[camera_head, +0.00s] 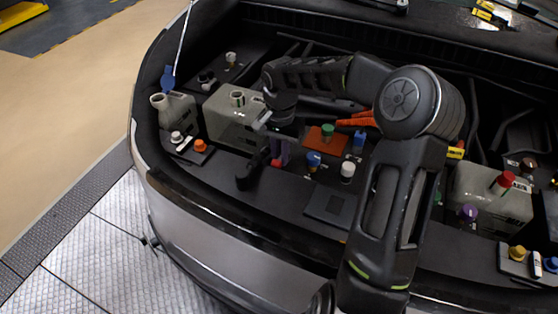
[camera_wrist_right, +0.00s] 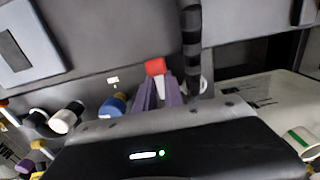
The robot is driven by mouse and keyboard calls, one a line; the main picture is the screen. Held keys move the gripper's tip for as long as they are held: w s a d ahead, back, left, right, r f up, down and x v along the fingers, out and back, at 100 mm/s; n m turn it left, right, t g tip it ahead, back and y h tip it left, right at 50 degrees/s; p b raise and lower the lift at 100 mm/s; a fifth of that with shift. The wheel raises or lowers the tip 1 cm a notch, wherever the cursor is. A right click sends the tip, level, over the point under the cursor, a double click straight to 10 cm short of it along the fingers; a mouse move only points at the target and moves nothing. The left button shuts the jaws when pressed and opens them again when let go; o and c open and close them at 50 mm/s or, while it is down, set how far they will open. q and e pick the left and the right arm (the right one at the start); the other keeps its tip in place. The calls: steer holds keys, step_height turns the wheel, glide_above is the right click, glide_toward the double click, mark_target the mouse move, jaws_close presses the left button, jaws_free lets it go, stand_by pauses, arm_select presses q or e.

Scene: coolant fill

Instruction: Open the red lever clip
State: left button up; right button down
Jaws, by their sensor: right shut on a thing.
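The red lever clip (camera_head: 277,163) is a small red piece low in the engine bay, beside a dark hose (camera_head: 248,174). In the right wrist view the red lever clip (camera_wrist_right: 155,67) shows at the tips of the purple fingers, with a white part below it. My right gripper (camera_head: 281,152) reaches down onto it from above. Its purple fingers (camera_wrist_right: 159,92) are shut on the clip, and the gripper hides part of it. My left gripper is not in view.
A grey tank (camera_head: 225,126) stands left of my gripper. A blue cap (camera_head: 313,160) and a white cap (camera_head: 347,169) stand to the right. The black striped hose (camera_wrist_right: 191,45) runs close beside the clip. A dark square plate (camera_head: 329,205) lies nearer the front edge.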

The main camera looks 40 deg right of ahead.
steer(key=shift+w+r+p, duration=0.1)
steer(key=shift+r+p, duration=0.2)
steer(key=shift+r, duration=0.5)
steer(key=shift+w+d+r+p, duration=0.2)
steer(key=shift+d+r+p, duration=0.1)
steer(key=shift+r+p, duration=0.2)
steer(key=shift+w+d+r, duration=0.1)
steer(key=shift+d+r, duration=0.05)
steer(key=shift+w+d+r+p, duration=0.15)
steer(key=shift+d+r+p, duration=0.25)
steer(key=shift+w+d+r, duration=0.1)
steer(key=shift+d, duration=0.1)
steer(key=shift+w+d+r+p, duration=0.2)
steer(key=shift+d+p, duration=0.35)
